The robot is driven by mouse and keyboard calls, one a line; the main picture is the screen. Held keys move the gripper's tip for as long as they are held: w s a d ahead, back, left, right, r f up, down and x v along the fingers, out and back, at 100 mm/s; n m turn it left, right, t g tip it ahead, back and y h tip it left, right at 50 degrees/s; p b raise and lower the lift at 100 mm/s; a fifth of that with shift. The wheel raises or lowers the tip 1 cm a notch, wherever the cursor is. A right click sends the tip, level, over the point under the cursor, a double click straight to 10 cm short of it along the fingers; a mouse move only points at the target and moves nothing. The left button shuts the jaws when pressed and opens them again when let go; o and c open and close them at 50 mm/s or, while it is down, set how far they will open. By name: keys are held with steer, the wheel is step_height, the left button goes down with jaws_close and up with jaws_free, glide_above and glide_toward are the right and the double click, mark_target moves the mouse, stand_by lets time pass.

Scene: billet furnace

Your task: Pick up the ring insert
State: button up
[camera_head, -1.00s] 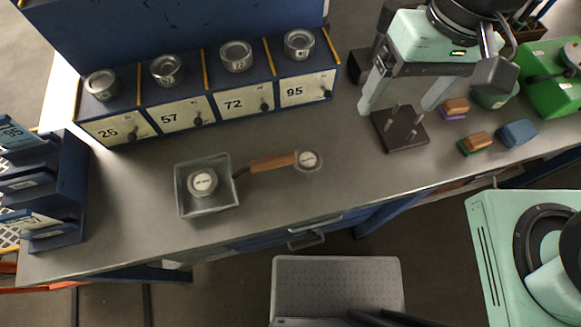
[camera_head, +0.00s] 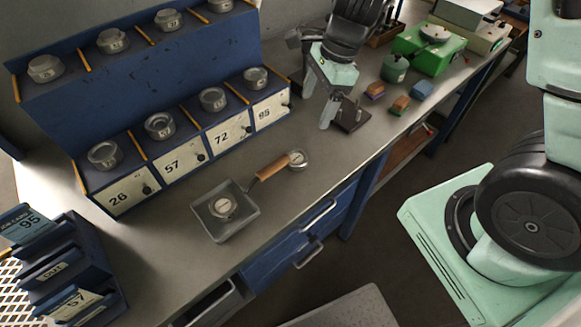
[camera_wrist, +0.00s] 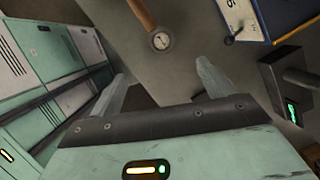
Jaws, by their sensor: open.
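Several round metal ring-like pieces are in view, and I cannot tell for sure which is the ring insert. One small round piece with a pale face (camera_head: 298,159) lies on the bench at the end of a wooden handle (camera_head: 273,168); it also shows in the wrist view (camera_wrist: 160,41), ahead of my fingers. Another round piece (camera_head: 222,207) sits inside a square metal tray (camera_head: 245,229) at the handle's other end. My gripper (camera_head: 317,107) is open and empty above the bench, up and right of the handle-end piece. In the wrist view its fingers (camera_wrist: 160,72) are spread apart.
A dark pegged block (camera_head: 352,116) stands near my gripper. Small colored blocks (camera_head: 400,104) and a green machine (camera_head: 432,46) lie right. Bench around the handle is clear.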

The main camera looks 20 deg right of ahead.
steer(key=b, duration=0.2)
glide_above(297, 157)
steer(key=d, duration=0.1)
step_height(297, 157, down, 11)
steer(key=shift+s+d, duration=0.1)
steer(key=shift+s, duration=0.05)
steer(key=x, duration=0.4)
steer(key=shift+d+f+b, duration=0.2)
steer(key=shift+d+b, duration=0.15)
steer(key=shift+a+f, duration=0.2)
steer(key=shift+f, duration=0.3)
steer(key=c, duration=1.5)
steer(key=shift+o, duration=0.2)
steer(key=shift+r, duration=0.2)
steer(key=shift+f, duration=0.1)
